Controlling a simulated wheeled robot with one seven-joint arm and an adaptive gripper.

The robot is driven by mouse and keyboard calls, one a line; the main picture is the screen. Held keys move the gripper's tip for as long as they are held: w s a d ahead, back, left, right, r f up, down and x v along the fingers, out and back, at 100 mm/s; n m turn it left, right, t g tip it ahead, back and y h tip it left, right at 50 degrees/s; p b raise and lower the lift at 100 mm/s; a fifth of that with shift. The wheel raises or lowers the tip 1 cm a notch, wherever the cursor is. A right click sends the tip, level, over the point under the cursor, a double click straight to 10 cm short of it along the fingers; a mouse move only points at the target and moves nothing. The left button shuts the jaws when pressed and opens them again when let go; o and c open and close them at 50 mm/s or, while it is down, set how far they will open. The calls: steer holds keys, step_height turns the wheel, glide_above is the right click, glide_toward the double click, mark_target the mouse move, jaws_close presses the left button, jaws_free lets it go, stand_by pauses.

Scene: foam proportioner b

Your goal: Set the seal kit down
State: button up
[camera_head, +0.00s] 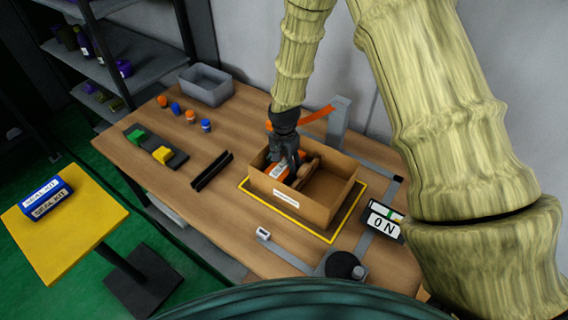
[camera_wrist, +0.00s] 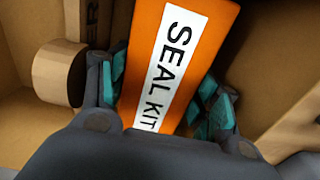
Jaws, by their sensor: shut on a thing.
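My gripper (camera_head: 287,163) is inside an open cardboard box (camera_head: 316,213) on the wooden table. It is shut on an orange seal kit (camera_head: 277,171) with a white label. In the wrist view the seal kit (camera_wrist: 180,55) sits between the teal finger pads of my gripper (camera_wrist: 163,92), its "SEAL KIT" text readable. Box walls surround it; whether its underside touches the box floor is hidden. A blue seal kit (camera_head: 47,198) lies on a yellow stand at the left, apart from my gripper.
A tan roll (camera_wrist: 58,72) lies beside the left finger in the box. A yellow outline (camera_head: 262,208) surrounds the box.

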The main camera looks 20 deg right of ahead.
mark_target(284, 163)
steer(key=shift+w+f, duration=0.15)
steer(key=shift+f, duration=0.05)
steer(key=o, duration=0.9)
steer(key=shift+f, duration=0.15)
steer(key=shift+c, duration=0.2)
step_height(284, 163, up, 12)
steer(key=b, duration=0.3)
steer(key=shift+r+b, duration=0.2)
steer(key=shift+b, duration=0.15)
